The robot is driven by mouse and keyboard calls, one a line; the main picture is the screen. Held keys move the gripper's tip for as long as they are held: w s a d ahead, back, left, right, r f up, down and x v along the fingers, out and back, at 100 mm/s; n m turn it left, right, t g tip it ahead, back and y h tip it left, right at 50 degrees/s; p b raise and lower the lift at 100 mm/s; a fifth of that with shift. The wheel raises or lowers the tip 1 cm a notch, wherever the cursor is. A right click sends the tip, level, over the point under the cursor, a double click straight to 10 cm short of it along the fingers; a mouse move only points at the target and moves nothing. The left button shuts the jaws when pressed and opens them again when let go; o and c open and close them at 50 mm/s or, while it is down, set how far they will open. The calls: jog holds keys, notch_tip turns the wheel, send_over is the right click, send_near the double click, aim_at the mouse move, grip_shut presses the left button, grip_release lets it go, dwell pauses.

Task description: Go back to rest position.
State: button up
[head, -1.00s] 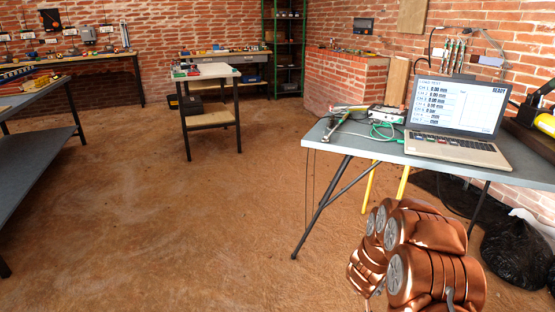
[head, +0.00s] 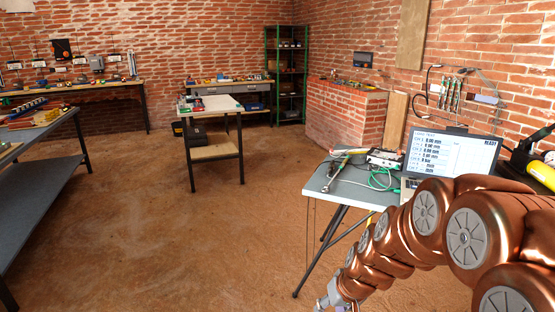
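My copper-coloured arm reaches across the lower right of the head view. My gripper (head: 333,297) shows in part at the lower end of the arm, near the bottom edge of the picture. It is grey and small here, and its fingers cannot be made out as open or shut. It is low, in front of the grey table (head: 318,183) at the right. No held object can be seen. My arm hides the right part of this table and the lower part of the laptop.
The laptop (head: 452,152), a measuring box (head: 384,158) and cables are on the right table. A long bench (head: 42,150) is at the left, a green shelf (head: 291,75) at the back. The middle floor (head: 150,225) is clear.

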jog(key=s+d+r+g+h+p, duration=0.1)
jog(key=s+r+p, duration=0.4)
jog(key=s+r, duration=0.6)
jog(key=s+d+r+m+g+h+p, duration=0.1)
jog(key=s+d+r+g+p, duration=0.3)
jog(key=s+r, duration=0.6)
jog(key=s+p, duration=0.2)
jog(key=s, duration=0.6)
jog(key=shift+s+d+r+h+p, duration=0.15)
jog(key=shift+s+r+h+p, duration=0.1)
jog(key=shift+r+h+p, duration=0.1)
jog(key=shift+c, duration=0.5)
jog(key=shift+d, duration=0.1)
